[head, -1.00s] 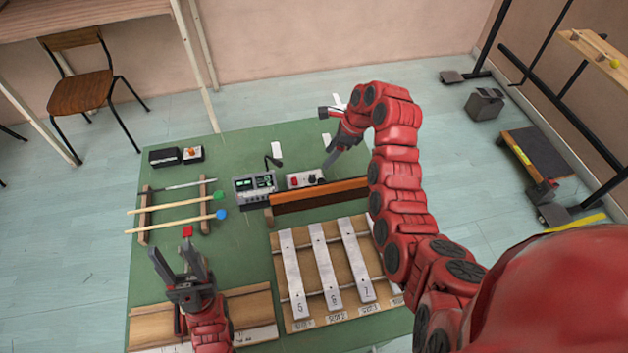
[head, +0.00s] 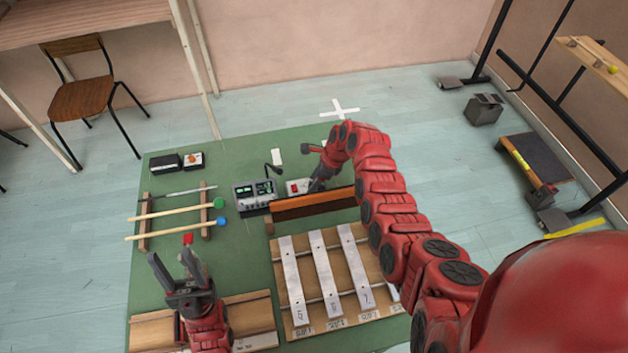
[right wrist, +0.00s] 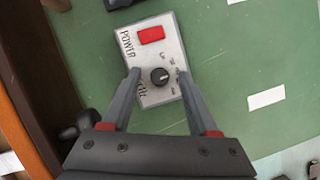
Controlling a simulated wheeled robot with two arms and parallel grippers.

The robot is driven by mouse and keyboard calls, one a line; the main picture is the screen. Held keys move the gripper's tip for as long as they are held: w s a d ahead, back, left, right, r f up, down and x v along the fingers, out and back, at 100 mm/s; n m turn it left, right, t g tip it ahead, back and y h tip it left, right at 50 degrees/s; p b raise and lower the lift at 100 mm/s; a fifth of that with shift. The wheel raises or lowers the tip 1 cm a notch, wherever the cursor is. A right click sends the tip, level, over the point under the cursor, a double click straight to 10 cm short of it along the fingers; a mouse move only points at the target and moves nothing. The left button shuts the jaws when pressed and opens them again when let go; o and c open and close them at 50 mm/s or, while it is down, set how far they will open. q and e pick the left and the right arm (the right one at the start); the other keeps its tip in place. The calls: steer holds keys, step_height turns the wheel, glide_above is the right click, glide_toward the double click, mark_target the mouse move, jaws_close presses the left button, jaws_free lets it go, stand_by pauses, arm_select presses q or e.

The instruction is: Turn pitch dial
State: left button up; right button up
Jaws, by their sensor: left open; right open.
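The pitch dial (right wrist: 160,76) is a small black round knob on a grey control box (right wrist: 136,52), which has a red power switch (right wrist: 151,34). In the head view the box (head: 296,186) sits on the green mat, partly hidden behind my right gripper (head: 314,187). My right gripper (right wrist: 157,74) is open and empty, with one finger on each side of the dial. The fingers look apart from the knob; their height above the box is hard to tell. My left gripper (head: 171,256) is open and empty at the near left of the mat.
A grey meter box (head: 254,193) with a green display stands left of the control box. A brown wooden bar (head: 312,205) lies just in front. A metal-bar xylophone (head: 325,268) is nearer. Mallets (head: 172,212) rest on a rack at the left.

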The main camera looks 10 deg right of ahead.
jaws_close()
steer(key=shift+r+m+p, duration=0.2)
steer(key=shift+m+p, duration=0.2)
steer(key=shift+p, duration=0.45)
steer(key=m+t+p, duration=0.1)
steer(key=m+p, duration=0.1)
steer(key=p, duration=0.1)
steer(key=shift+s+h+p, duration=0.15)
steer(key=shift+h+p, duration=0.15)
steer(key=shift+p, duration=0.1)
steer(key=shift+a+f+m+t+h+p, duration=0.15)
steer(key=shift+m+t+h+p, duration=0.2)
steer(key=shift+m+p, duration=1.05)
